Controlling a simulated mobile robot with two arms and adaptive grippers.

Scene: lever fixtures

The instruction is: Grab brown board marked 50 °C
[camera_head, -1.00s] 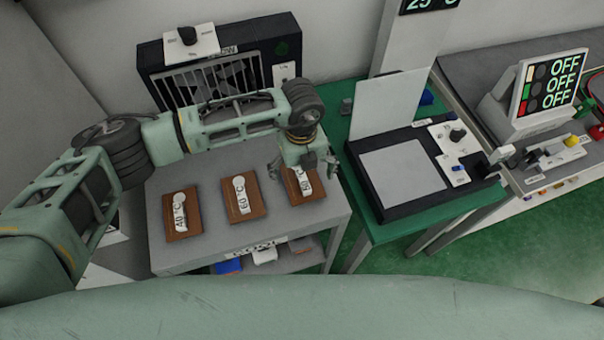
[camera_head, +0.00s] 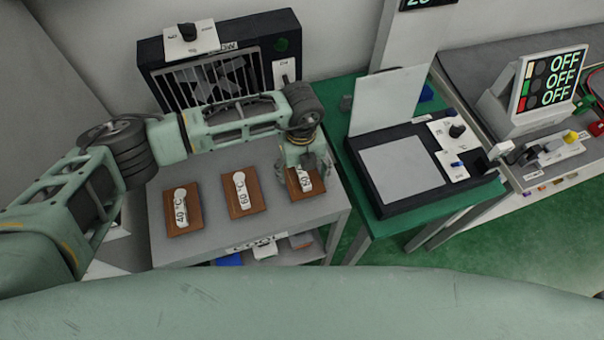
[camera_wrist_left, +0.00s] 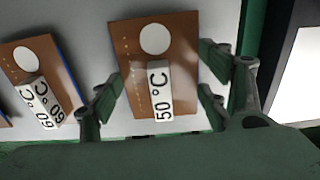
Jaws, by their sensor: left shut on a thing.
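The brown board marked 50 °C (camera_head: 296,189) lies at the right end of the row of boards on the grey table. In the left wrist view the same board (camera_wrist_left: 182,40) shows a white disc and a white label block reading 50 °C. My left gripper (camera_head: 304,178) is over this board and partly hides it in the head view. In the left wrist view, the fingers of my left gripper (camera_wrist_left: 161,85) stand at both sides of the board, shut on it. My right gripper is not in view.
Boards marked 60 °C (camera_head: 256,200) and 40 °C (camera_head: 171,222) lie to the left on the grey table (camera_head: 212,247). A caged black box (camera_head: 268,37) stands behind. A dark device with a grey plate (camera_head: 402,170) and raised lid (camera_head: 384,100) is to the right.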

